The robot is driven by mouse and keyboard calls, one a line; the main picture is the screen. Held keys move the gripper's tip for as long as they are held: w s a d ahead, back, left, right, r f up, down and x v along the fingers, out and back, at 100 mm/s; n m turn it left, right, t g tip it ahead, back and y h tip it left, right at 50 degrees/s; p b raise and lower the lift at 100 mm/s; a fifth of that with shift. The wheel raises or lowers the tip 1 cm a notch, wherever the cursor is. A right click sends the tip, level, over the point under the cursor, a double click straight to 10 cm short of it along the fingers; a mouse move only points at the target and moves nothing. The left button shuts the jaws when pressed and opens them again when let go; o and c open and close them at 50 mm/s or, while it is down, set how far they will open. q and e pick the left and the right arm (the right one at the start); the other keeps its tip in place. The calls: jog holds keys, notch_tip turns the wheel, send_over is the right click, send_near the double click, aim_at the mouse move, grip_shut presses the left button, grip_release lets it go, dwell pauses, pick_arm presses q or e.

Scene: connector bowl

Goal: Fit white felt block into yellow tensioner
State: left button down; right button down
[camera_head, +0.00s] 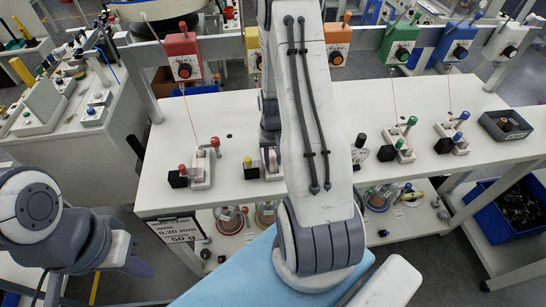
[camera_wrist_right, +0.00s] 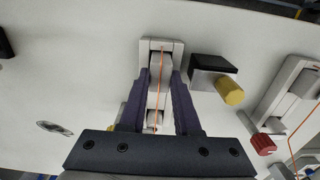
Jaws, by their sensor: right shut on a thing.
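The yellow tensioner is a pale slotted base (camera_wrist_right: 174,46) in the right wrist view. A black block with a yellow knob (camera_wrist_right: 229,92) sits beside it. In the head view it is partly hidden behind my right arm, with its yellow knob (camera_head: 247,162) showing. My right gripper (camera_wrist_right: 160,78) has its dark fingers on both sides of the slot and is shut on the white felt block (camera_wrist_right: 160,69). An orange wire runs across the block. How deep the block sits is unclear. My left gripper (camera_head: 140,267) is low at the left, away from the table, its jaws unclear.
The red tensioner (camera_head: 201,170) stands to the left on the white table (camera_head: 290,105); green (camera_head: 398,147) and blue (camera_head: 453,140) ones stand to the right. Coloured dial boxes hang from a rail behind, with wires running down. A dark tray (camera_head: 506,125) is at the right end.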

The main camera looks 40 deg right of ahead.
jog(key=shift+f, duration=0.3)
jog(key=c, duration=0.6)
grip_release()
jog(key=shift+r, duration=0.15)
